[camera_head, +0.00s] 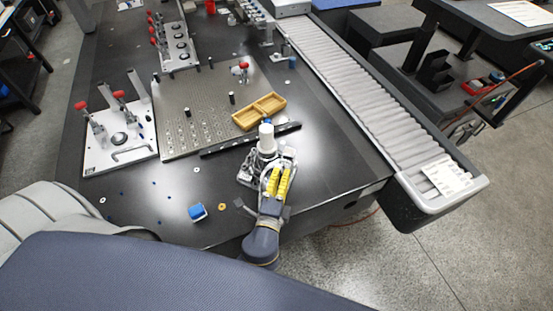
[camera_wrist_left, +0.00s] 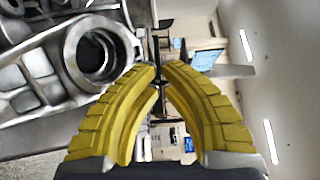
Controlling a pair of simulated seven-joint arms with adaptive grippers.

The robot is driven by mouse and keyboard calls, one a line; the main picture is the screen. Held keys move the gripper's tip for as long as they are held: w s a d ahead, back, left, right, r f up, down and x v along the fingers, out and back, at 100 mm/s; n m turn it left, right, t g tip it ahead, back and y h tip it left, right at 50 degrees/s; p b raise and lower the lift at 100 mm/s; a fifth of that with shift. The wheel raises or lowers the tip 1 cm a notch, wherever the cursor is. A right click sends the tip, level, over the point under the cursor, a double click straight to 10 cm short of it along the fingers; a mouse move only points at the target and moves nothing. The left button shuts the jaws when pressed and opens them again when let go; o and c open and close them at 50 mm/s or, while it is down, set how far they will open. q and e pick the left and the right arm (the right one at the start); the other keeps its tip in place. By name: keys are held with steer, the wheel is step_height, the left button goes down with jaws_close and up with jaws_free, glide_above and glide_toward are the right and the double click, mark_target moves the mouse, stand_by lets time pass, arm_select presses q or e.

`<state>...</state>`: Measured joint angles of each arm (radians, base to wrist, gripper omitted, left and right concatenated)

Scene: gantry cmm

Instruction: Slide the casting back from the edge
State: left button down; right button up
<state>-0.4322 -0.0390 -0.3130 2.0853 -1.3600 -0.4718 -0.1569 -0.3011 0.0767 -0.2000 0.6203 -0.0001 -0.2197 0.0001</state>
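The casting (camera_head: 249,170) is a silver-grey metal part on the dark table, near its front edge. My left gripper (camera_head: 276,168), with yellow ribbed fingers, is over or beside it in the head view and hides part of it. In the left wrist view the casting (camera_wrist_left: 40,75) fills the left side, with a round bore facing the camera. The left fingertips (camera_wrist_left: 160,68) are close together with nothing visible between them, just right of the bore. I cannot tell whether they touch the casting. My right gripper is not in view.
A white cylinder (camera_head: 266,139) stands just behind the casting. A black bar (camera_head: 222,147), a wooden tray (camera_head: 244,119) and a perforated plate (camera_head: 180,125) lie farther back. A blue block (camera_head: 198,212) and a brass ring (camera_head: 222,207) are to the left. A roller conveyor (camera_head: 350,95) runs along the right.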

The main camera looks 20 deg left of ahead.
mark_target(272, 153)
arm_select(q)
steer(key=w+a, duration=0.2)
steer(key=w, duration=0.1)
steer(key=shift+w+a, duration=0.15)
steer(key=shift+w, duration=0.15)
steer(key=shift+w+a, duration=0.45)
steer(key=shift+a, duration=0.15)
steer(key=shift+w+a, duration=0.95)
steer(key=shift+a, duration=0.3)
steer(key=shift+s+d, duration=0.1)
